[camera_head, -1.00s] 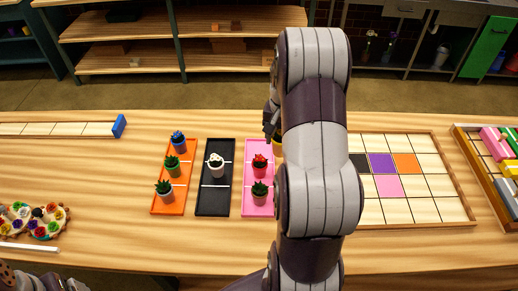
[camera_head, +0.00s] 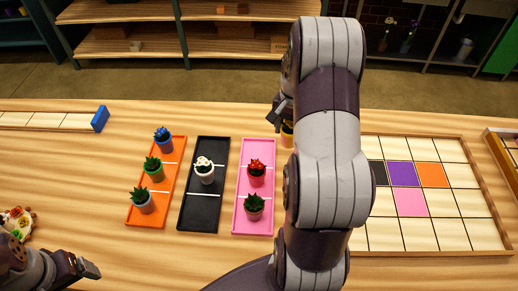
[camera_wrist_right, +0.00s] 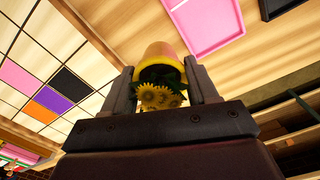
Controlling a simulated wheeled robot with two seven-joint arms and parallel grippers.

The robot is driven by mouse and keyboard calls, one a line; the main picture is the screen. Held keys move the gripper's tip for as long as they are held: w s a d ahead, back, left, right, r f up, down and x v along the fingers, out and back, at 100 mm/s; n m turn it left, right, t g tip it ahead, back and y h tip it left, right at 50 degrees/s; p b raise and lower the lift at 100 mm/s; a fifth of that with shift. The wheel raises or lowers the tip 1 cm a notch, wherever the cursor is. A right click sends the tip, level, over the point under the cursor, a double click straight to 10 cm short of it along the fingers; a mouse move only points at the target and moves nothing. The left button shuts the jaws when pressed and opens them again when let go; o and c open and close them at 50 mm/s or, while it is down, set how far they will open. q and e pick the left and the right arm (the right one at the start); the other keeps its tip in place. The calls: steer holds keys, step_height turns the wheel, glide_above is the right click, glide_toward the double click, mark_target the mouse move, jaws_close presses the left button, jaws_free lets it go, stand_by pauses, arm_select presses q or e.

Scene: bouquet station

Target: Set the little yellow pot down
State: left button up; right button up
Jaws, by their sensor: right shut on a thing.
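The little yellow pot (camera_wrist_right: 158,52), with yellow sunflower-like blooms (camera_wrist_right: 160,96), is between the fingers of my right gripper (camera_wrist_right: 163,82) in the right wrist view. That gripper is shut on it. In the head view my right gripper (camera_head: 280,116) shows beside my arm, and a sliver of the yellow pot (camera_head: 287,137) shows just right of the pink tray's (camera_head: 240,220) far end. My arm hides the rest. I cannot tell whether the pot touches the table. My left gripper (camera_head: 88,268) is at the lower left, away from the trays; its jaws are unclear.
The pink tray holds a red-flowered pot (camera_head: 256,174) and a green plant (camera_head: 254,207). The black tray (camera_head: 205,220) holds a white-flowered pot (camera_head: 204,172). The orange tray (camera_head: 148,217) holds three pots. A tiled grid board (camera_head: 440,204) lies right of my arm.

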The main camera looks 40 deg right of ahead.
steer(key=w+a+f+p, duration=0.1)
steer(key=w+f, duration=0.1)
steer(key=f, duration=0.1)
steer(key=w+a+f+p, duration=0.1)
steer(key=w+a+f, duration=0.1)
steer(key=w+f, duration=0.1)
steer(key=w+a+f+p, duration=0.1)
steer(key=w+a+f, duration=0.1)
steer(key=w+f, duration=0.1)
steer(key=shift+f, duration=0.45)
arm_select(q)
step_height(320, 180, up, 3)
steer(key=shift+r, duration=0.2)
arm_select(e)
steer(key=o, duration=1.3)
steer(key=shift+o, duration=0.2)
steer(key=shift+r, duration=0.2)
step_height(320, 180, up, 12)
steer(key=b, duration=0.3)
arm_select(q)
step_height(320, 180, down, 2)
steer(key=shift+w+f, duration=0.1)
steer(key=shift+f, duration=0.1)
arm_select(e)
steer(key=s+a+r+n+t, duration=0.1)
steer(key=s+a+n, duration=1.2)
steer(key=a, duration=0.6)
steer(key=shift+s+r, duration=0.2)
steer(key=shift+s, duration=0.65)
